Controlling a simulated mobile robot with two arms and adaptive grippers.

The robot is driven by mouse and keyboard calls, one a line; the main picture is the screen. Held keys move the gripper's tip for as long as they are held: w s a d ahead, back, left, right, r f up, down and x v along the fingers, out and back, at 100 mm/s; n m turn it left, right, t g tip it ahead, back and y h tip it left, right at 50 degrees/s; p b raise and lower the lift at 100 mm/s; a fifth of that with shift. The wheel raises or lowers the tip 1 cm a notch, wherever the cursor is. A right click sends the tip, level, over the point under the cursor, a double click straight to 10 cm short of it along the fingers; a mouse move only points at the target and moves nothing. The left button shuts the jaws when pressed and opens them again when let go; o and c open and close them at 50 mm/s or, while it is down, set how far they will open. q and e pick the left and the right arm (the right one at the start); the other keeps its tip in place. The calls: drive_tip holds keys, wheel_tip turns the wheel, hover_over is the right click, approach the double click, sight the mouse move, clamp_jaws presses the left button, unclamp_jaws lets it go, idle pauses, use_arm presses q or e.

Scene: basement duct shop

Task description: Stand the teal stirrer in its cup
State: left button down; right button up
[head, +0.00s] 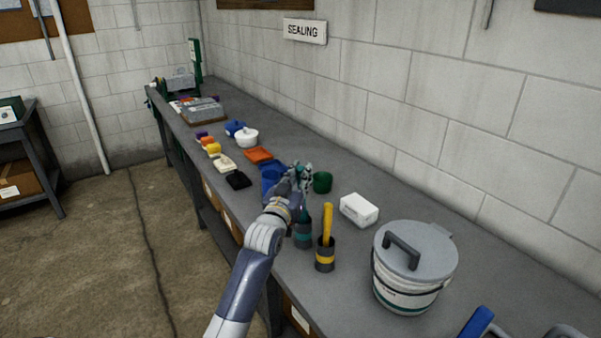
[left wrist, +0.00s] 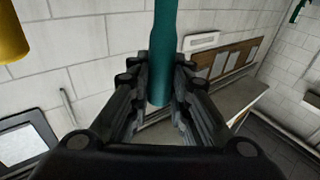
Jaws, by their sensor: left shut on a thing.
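My left gripper (head: 298,178) is shut on the teal stirrer (left wrist: 165,50) near its end, as the left wrist view shows. That view looks upside down, so the stirrer hangs down from the fingers, about upright. In the head view a short teal piece of it shows below the gripper, at the mouth of the dark cup with the teal band (head: 303,233). I cannot tell how deep its lower end is in that cup. My right gripper is not in view.
A yellow stirrer (head: 327,222) stands in a dark cup with a yellow band (head: 325,257), close on the right. A green cup (head: 322,182), a white box (head: 359,210) and a lidded bucket (head: 412,285) stand nearby. A blue container (head: 270,177) is just left of the gripper.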

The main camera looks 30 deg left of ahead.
use_arm(q)
drive_tip(key=shift+f+b, duration=0.7)
drive_tip(key=shift+f, duration=1.15)
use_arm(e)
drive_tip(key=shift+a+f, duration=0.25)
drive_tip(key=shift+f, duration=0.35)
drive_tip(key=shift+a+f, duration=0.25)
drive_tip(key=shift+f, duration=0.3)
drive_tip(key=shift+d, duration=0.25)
use_arm(q)
drive_tip(key=c, duration=1.4)
unclamp_jaws()
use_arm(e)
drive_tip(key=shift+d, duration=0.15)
use_arm(q)
drive_tip(key=shift+s, duration=0.1)
drive_tip(key=v, duration=1.2)
